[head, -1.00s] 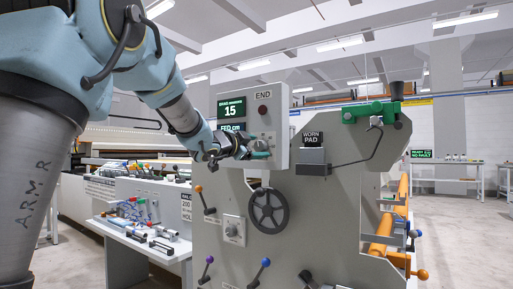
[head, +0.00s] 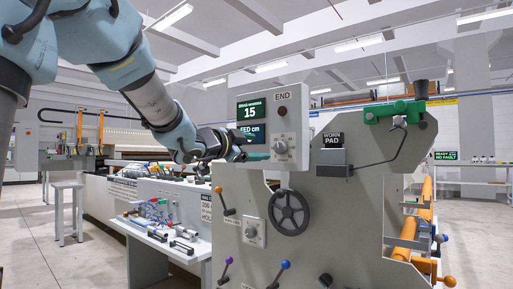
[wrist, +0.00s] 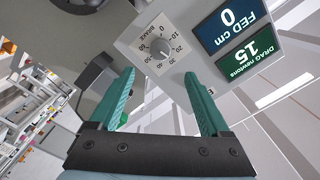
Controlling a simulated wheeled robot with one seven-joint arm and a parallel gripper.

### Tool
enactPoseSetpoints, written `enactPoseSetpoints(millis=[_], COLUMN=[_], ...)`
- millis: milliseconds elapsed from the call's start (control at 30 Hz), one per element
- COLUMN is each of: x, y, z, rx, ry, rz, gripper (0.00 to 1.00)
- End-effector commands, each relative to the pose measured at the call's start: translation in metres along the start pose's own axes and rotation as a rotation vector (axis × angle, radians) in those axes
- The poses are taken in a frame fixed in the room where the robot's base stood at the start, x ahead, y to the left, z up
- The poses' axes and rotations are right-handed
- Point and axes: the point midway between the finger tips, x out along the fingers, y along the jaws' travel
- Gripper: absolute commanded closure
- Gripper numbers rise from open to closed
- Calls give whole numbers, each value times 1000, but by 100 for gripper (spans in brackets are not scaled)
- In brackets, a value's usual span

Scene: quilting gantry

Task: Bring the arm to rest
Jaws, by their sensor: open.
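My gripper (head: 240,145) is in front of the left edge of the grey control panel (head: 270,112) in the head view. In the wrist view its two teal fingers (wrist: 162,102) are spread apart with nothing between them. Beyond the fingertips is the brake dial (wrist: 160,48), a white scale with a grey knob; it also shows in the head view (head: 281,147), just right of the fingers and apart from them. The panel's screens read drag 15 (wrist: 252,55) and feed 0 cm (wrist: 230,22).
The grey gantry end plate (head: 330,230) carries a black handwheel (head: 289,212), several ball-topped levers and a green clamp (head: 395,111) with a crank. A low bench (head: 150,235) with small tools stands left. A stool (head: 68,210) stands on open floor farther left.

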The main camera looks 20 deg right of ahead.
Motion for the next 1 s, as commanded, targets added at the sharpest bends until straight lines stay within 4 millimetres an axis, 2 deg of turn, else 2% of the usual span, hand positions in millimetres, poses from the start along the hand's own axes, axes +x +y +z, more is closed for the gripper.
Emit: enactPoseSetpoints(millis=[267,367,467,600,700,800,900,1000], x=[-1,-9,-28,-78,-123,-174,-226,-272], y=[0,-2,0,16,39,70,109,147], z=[6,34,86,173,226,268,296,310], rx=[-10,-57,-152,-335,-476,-626,-781,-927], ry=[-17,-98,-252,-532,-731,-927,-1113,-1271], rz=[-5,-29,-70,-136,-173,-201,-219,-228], gripper=[19,19,19,19,19,19,19,19])
